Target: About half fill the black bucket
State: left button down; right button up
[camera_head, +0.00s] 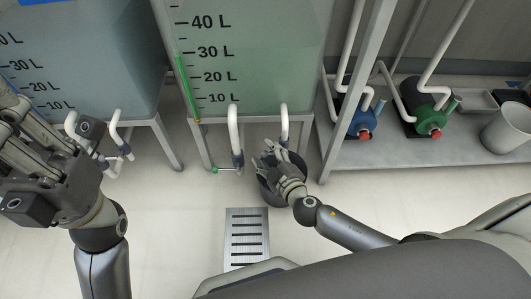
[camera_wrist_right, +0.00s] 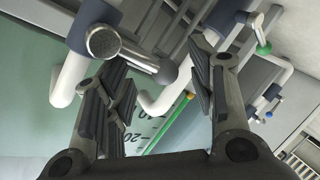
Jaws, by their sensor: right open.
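The black bucket (camera_head: 268,193) stands on the floor in front of the green tank (camera_head: 255,70), mostly hidden behind my right gripper and wrist. My right gripper (camera_head: 272,156) is over the bucket, near the tank's white outlet pipes. In the right wrist view the gripper (camera_wrist_right: 160,95) is open, with a grey valve part (camera_wrist_right: 125,48) and white pipe showing beyond and between its fingers. A green-tipped valve handle (camera_head: 214,170) sits at the tank's lower front; it also shows in the wrist view (camera_wrist_right: 263,48). The bucket's water level is hidden.
A blue tank (camera_head: 80,55) stands at left with its own pipes and valve. A grey shelf (camera_head: 400,155) at right holds a blue pump (camera_head: 362,120), a green pump (camera_head: 425,105) and a pale bucket (camera_head: 505,130). A floor drain (camera_head: 247,240) lies in front.

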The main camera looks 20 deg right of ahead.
jog(key=shift+x, duration=0.8)
